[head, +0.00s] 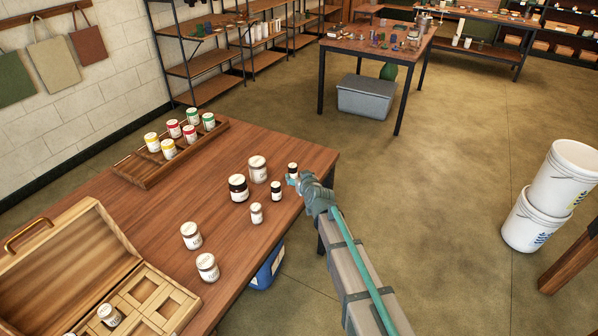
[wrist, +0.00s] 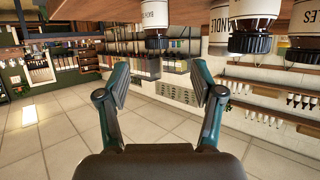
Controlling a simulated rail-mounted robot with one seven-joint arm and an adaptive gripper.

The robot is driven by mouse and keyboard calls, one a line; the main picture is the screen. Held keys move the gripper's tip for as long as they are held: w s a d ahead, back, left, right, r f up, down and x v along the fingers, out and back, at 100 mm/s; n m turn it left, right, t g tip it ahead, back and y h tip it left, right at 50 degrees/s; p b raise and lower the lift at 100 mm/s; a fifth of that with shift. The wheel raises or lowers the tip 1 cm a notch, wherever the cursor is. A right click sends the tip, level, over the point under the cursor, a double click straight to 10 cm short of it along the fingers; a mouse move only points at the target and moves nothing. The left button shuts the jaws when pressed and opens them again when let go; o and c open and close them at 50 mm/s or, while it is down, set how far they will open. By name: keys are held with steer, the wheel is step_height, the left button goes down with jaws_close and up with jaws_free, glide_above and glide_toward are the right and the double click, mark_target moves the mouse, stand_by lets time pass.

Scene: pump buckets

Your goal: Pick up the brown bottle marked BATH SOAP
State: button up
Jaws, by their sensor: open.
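My gripper (head: 296,181) is at the right edge of the wooden table, beside a small dark-capped bottle (head: 293,169) with a white label. In the wrist view, which is upside down, the open fingers (wrist: 160,82) are empty. A dark-capped bottle (wrist: 156,20) shows beyond them, its label partly readable as "HOME". Another small dark bottle (head: 276,190) and a larger dark brown jar (head: 238,188) stand to the left of the gripper. I cannot read BATH SOAP on any label in either view.
White-labelled jars (head: 257,169) stand nearby on the table (head: 150,222). A wooden rack (head: 140,170) holds several colour-lidded jars. An open wooden case (head: 75,250) is at the front left. White buckets (head: 535,222) stand on the floor at right.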

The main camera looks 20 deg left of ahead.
mark_target(294, 168)
steer(key=p+x, duration=0.1)
steer(key=x, duration=0.4)
steer(key=shift+w+a+p, duration=0.25)
steer(key=shift+w+p, duration=0.3)
steer(key=shift+p, duration=0.1)
steer(key=p+x, duration=0.1)
steer(key=x, duration=0.2)
steer(key=shift+w+p, duration=0.3)
steer(key=shift+p, duration=0.1)
steer(key=shift+w+a+f, duration=0.15)
steer(key=shift+a+f, duration=0.05)
steer(key=shift+f, duration=0.05)
steer(key=shift+c, duration=0.2)
jaws_close()
steer(key=shift+r, duration=0.15)
